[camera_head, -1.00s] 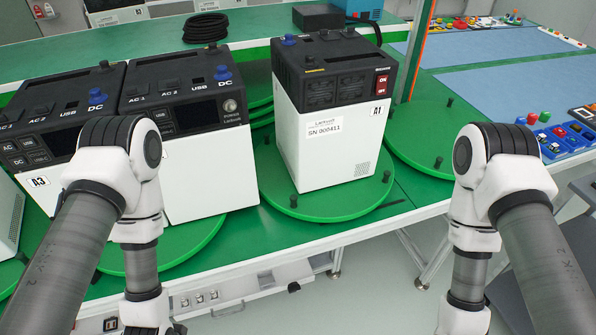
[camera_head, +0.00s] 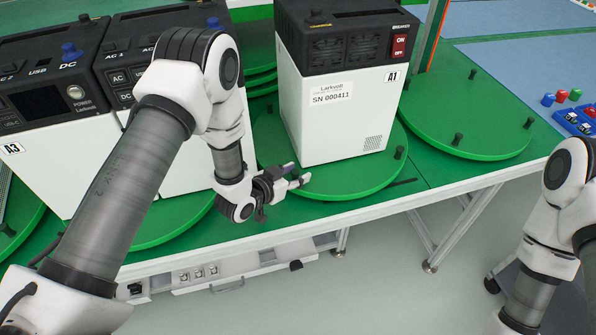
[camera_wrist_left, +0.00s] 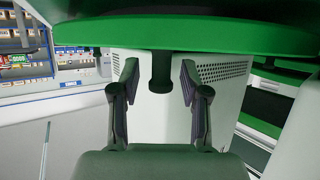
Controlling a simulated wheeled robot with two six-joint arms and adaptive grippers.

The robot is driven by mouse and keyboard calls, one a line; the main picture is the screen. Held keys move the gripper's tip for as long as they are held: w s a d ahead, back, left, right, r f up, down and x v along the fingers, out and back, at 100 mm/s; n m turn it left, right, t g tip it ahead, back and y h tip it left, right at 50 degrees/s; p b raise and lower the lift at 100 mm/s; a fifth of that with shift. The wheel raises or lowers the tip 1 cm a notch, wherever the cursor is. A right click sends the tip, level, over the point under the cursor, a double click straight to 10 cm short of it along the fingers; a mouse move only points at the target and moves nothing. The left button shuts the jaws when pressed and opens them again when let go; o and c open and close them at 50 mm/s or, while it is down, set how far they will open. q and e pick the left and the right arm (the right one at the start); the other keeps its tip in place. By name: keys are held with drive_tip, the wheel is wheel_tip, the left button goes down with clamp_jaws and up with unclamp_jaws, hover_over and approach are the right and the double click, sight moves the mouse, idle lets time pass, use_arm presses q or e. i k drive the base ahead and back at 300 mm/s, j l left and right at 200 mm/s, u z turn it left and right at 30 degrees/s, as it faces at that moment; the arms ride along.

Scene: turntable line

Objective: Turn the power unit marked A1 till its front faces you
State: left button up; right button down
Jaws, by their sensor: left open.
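The power unit marked A1 (camera_head: 335,125) stands upright on a green turntable (camera_head: 350,182). The face toward me has fan grilles, a red ON/OFF switch and a serial label; no display shows on it. My left gripper (camera_head: 298,181) is low at the near left rim of this turntable. In the left wrist view, my left gripper (camera_wrist_left: 160,88) is open, with a black turntable peg (camera_wrist_left: 161,70) between its fingers and a gap on each side. The head view also shows a peg (camera_head: 399,152) at the right rim. My right gripper is out of view.
Unit A3 (camera_head: 40,165) and another power unit (camera_head: 175,150) stand close on the left, partly behind my left arm. An empty green turntable (camera_head: 465,120) with black pegs is on the right.

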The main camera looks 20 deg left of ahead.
sight(360, 176)
drive_tip(key=l+u, duration=0.2)
drive_tip(key=l, duration=0.85)
drive_tip(key=l+u, duration=0.45)
drive_tip(key=l, duration=0.8)
